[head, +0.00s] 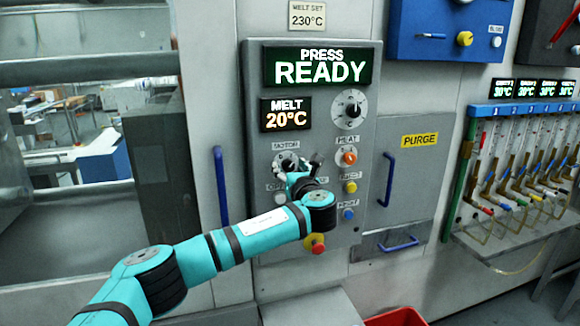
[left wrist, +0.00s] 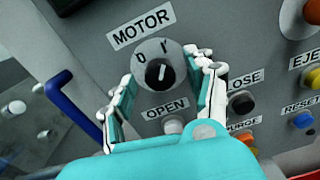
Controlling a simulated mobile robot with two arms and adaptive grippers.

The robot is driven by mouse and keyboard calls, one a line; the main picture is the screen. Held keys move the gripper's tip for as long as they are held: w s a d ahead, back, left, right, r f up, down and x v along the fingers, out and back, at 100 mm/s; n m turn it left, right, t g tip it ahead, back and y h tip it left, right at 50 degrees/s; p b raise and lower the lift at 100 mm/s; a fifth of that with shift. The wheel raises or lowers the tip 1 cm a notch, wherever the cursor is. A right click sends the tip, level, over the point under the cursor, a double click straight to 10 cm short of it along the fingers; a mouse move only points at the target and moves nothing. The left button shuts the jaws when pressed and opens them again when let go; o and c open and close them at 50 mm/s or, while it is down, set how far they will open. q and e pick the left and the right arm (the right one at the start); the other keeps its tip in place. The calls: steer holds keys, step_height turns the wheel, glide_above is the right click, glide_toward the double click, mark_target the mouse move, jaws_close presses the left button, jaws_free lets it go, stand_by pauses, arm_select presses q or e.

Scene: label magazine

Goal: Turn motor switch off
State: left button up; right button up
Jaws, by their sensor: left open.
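The motor switch (left wrist: 159,73) is a round black knob with a white pointer line on a grey dial marked 0 and I, under a MOTOR label. Its pointer appears turned toward the I mark. My left gripper (left wrist: 163,80) is open, with one finger on each side of the knob; I cannot tell whether either finger touches it. In the head view the motor switch (head: 287,160) is partly hidden by my left gripper (head: 299,167). My right gripper is not in view.
The panel's READY display (head: 321,67) is lit above the MELT display (head: 286,113). A heat knob (head: 349,158), coloured buttons and a red emergency stop (head: 317,243) sit close by. A blue handle (head: 220,187) stands left of the panel, another (head: 387,179) to the right.

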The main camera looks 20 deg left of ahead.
arm_select(q)
jaws_close()
stand_by(0.4)
steer(key=shift+n, duration=0.3)
steer(key=shift+f+n+b, duration=0.15)
steer(key=shift+n+b, duration=0.55)
steer(key=shift+n, duration=0.1)
steer(key=n+b, duration=0.3)
steer(key=n, duration=0.2)
steer(key=shift+f, duration=0.1)
steer(key=n+b, duration=0.2)
steer(key=n, duration=0.2)
steer(key=shift+n+b, duration=0.3)
steer(key=shift+b, duration=0.05)
steer(key=shift+w+n+y+b, duration=0.1)
steer(key=shift+n+y+b, duration=0.35)
steer(key=shift+n, duration=0.75)
steer(key=shift+r, duration=0.2)
